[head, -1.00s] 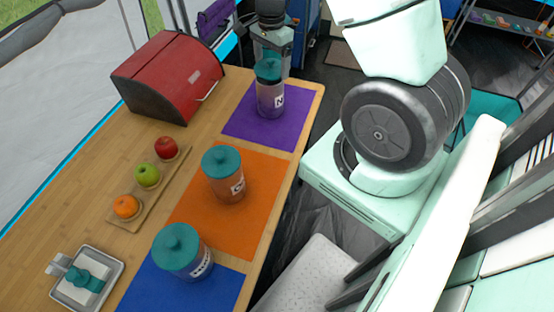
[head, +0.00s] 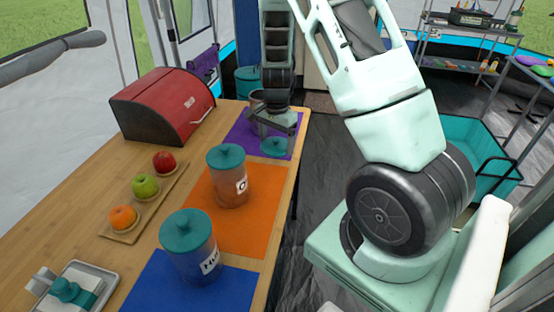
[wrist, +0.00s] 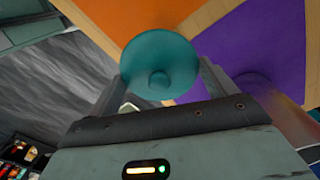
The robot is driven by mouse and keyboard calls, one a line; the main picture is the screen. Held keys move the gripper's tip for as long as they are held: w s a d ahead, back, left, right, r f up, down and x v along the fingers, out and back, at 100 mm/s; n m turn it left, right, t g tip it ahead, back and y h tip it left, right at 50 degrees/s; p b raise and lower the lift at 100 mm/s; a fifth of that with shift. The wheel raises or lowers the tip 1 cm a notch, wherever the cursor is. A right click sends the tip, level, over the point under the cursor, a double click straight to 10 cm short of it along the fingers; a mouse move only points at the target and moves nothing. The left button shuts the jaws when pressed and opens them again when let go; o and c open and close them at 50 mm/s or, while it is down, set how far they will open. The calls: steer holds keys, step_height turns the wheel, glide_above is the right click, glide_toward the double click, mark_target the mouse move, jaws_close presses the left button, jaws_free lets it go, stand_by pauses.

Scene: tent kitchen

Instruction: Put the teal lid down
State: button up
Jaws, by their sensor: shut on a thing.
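My gripper (head: 277,134) is shut on the teal lid (head: 274,148), near the edge of the purple mat (head: 240,132). In the wrist view the round lid (wrist: 160,65) with its small knob sits between my two fingers. The clear jar (head: 255,117) on the purple mat now stands without its lid, partly hidden behind my gripper. I cannot tell whether the lid touches the mat.
Jars with teal lids stand on the orange mat (head: 262,235) and the blue mat (head: 150,290). A red bread box (head: 165,105), a board with fruit (head: 148,205) and a grey tray (head: 85,272) share the table. The table edge is close right of the lid.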

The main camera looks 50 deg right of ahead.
mark_target(276, 146)
steer(key=shift+f, duration=2.5)
steer(key=shift+f+b, duration=0.1)
steer(key=shift+b, duration=0.2)
